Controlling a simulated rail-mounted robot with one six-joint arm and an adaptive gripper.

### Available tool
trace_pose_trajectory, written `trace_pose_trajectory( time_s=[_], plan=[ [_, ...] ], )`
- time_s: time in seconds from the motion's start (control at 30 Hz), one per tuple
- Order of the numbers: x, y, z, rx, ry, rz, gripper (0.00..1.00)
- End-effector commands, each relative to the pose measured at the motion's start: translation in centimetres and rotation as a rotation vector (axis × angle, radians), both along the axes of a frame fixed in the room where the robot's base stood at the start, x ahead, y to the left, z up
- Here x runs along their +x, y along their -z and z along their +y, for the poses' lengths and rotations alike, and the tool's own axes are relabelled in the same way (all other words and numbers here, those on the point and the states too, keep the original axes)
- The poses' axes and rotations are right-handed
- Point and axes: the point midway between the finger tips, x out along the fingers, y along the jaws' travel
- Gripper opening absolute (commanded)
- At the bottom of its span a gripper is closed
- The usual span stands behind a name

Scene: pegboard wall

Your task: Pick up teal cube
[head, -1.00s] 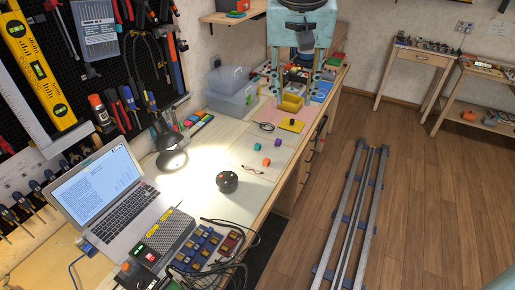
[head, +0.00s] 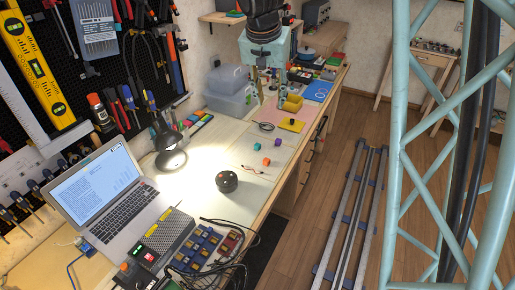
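The teal cube (head: 257,147) is small and sits on the bench top, right of the lamp's bright patch. An orange cube (head: 266,161) lies just in front of it, and a purple cube (head: 278,142) is to its right and slightly behind. My gripper (head: 266,84) hangs from the top of the view, above the far part of the bench and apart from the cubes. Its fingers point down and stand apart, with nothing seen between them.
A yellow square (head: 291,125) and a yellow bin (head: 293,103) are behind the cubes. Clear plastic boxes (head: 231,99) stand against the wall. A desk lamp (head: 169,150), black round object (head: 227,181) and laptop (head: 103,191) are nearer. A thin wire lies close to the orange cube.

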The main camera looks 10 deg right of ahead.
Motion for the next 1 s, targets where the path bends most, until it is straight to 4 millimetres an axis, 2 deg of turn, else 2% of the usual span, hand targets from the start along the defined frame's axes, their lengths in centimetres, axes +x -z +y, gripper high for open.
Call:
trace_pose_trajectory(
  time_s=[0.5, 1.0],
  plan=[
    [7.6, 8.8, 1.0, 0.004, 0.088, -0.001, 0.32],
    [13.5, 18.4, 2.2, 0.013, 0.167, -0.006, 0.32]
  ],
)
